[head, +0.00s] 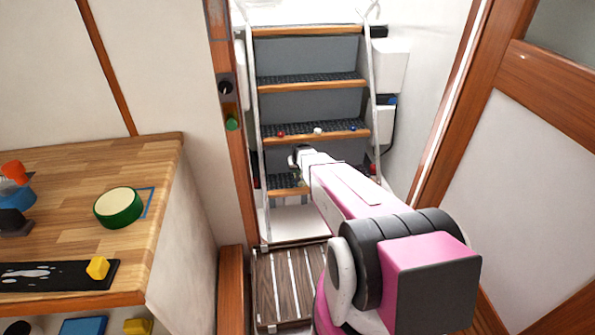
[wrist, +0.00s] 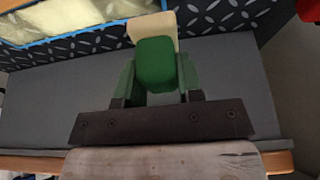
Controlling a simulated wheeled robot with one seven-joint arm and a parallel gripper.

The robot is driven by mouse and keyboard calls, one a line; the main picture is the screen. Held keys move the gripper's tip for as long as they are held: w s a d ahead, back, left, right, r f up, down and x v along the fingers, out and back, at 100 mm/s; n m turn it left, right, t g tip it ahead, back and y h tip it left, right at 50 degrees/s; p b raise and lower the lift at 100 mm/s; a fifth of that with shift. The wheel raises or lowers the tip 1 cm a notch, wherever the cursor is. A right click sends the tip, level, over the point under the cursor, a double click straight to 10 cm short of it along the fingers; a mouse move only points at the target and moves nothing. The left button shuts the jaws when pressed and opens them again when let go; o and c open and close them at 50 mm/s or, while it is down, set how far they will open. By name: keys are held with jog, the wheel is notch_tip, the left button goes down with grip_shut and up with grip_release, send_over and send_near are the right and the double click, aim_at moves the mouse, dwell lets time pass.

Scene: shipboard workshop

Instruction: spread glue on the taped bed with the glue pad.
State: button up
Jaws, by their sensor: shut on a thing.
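My gripper (wrist: 156,76) is shut on the green handle of the glue pad (wrist: 152,27), whose cream pad end points away from me in the wrist view. The taped bed (wrist: 60,24) is at the upper left of that view, a pale yellowish, glossy patch edged with blue tape on a dark patterned tread. In the head view my gripper (head: 299,156) is small and dark in front of the stairs, and the pad cannot be made out there.
The stairs (head: 308,86) have wooden edges and metal rails. Small red, white and blue things lie on one tread. The workbench (head: 165,160) at left holds a green-sided round thing (head: 118,207), a black tray (head: 75,283) with white smears and a yellow block (head: 97,267).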

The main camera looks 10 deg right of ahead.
jog(key=shift+r, duration=0.1)
jog(key=shift+r, duration=1.4)
jog(key=shift+r, duration=0.1)
